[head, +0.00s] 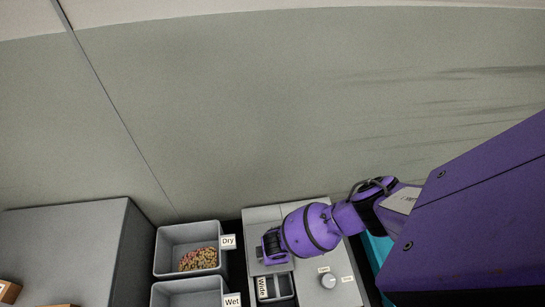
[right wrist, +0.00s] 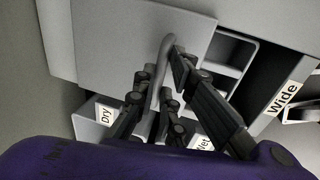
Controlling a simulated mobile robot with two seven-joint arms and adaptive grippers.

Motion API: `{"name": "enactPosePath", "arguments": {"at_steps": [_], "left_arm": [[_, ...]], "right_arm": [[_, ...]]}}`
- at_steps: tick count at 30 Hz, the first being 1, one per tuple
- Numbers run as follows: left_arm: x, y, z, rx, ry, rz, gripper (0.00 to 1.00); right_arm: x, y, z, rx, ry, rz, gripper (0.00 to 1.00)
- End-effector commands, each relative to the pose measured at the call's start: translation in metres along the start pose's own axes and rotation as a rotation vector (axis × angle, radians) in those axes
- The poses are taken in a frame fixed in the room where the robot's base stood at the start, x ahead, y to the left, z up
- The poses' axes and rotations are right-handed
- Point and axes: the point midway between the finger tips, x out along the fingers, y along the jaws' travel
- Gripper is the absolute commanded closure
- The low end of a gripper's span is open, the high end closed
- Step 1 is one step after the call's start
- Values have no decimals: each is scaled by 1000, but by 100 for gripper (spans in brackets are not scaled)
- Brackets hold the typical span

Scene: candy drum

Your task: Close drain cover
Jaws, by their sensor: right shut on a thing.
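The drain cover appears to be the flat grey panel (right wrist: 115,40) with a curved grey bar handle (right wrist: 166,50) in the right wrist view. My right gripper (right wrist: 163,75) has its dark fingers on both sides of this handle and is shut on it. In the head view my purple right arm comes in from the right, and the right gripper (head: 272,248) is over the grey machine (head: 263,215). It hides the handle there. How far the cover is open cannot be told. My left gripper is not in view.
A "Wide" label (head: 263,288) stands beside an open compartment (head: 281,287). A round knob (head: 328,281) is to its right. The "Dry" bin (head: 175,236) holds small candies, and the "Wet" bin (head: 180,294) is in front of it. A grey block (head: 75,245) stands left.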

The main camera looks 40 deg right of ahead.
Motion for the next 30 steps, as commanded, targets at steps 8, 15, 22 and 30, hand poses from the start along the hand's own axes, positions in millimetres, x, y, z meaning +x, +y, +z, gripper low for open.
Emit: {"name": "enactPosePath", "arguments": {"at_steps": [8, 15, 22, 30], "left_arm": [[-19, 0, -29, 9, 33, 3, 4], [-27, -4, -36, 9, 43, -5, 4], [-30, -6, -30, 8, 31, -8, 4], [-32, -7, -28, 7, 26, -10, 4]], "right_arm": [[-19, -77, 0, 4, 0, -4, 100], [-26, -120, 0, 3, -2, -2, 100], [-27, -136, 1, 2, -3, -1, 100], [-27, -138, 1, 1, -3, -3, 100]]}}
